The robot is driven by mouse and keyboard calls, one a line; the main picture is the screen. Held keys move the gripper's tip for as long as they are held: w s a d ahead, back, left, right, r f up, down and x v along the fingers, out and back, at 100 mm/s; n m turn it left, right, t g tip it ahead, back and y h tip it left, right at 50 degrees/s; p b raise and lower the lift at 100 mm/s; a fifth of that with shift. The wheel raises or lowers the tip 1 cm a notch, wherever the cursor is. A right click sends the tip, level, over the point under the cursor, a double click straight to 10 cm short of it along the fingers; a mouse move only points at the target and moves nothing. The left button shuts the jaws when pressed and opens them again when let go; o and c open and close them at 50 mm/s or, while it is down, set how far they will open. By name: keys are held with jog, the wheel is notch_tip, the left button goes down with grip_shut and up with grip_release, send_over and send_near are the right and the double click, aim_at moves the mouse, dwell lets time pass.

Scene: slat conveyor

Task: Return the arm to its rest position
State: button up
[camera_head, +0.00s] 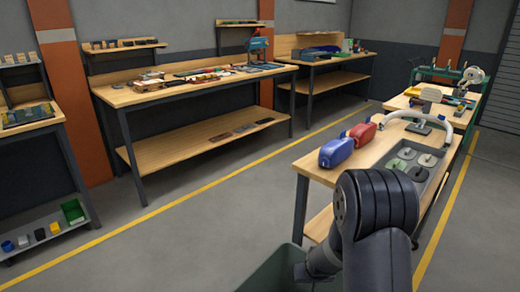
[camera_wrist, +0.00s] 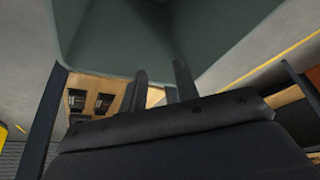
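My arm rises in the lower right of the head view, bent over beside the near wooden workbench (camera_head: 318,175). My gripper (camera_wrist: 161,68) shows in the wrist view as two dark fingers standing apart with nothing held between them. A grey-green bin (camera_head: 265,272) stands on the floor at the bottom of the head view, partly hidden by my arm. The bin also fills the top of the wrist view (camera_wrist: 110,45), close beyond the fingertips. In the head view the fingers are mostly hidden or too dark to make out.
The near bench holds a blue container (camera_head: 336,152), a red container (camera_head: 362,133), a grey tray (camera_head: 440,160) with round parts and a white arched frame (camera_head: 445,113). Benches with parts line the back wall. The grey floor (camera_head: 200,225) left of the bin is clear.

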jog(key=s+r+p, duration=0.7)
jog(key=r+p, duration=0.2)
jog(key=p, duration=0.9)
jog(key=shift+s+r+p, duration=0.2)
jog(key=shift+s+p, duration=0.2)
dwell(0.3)
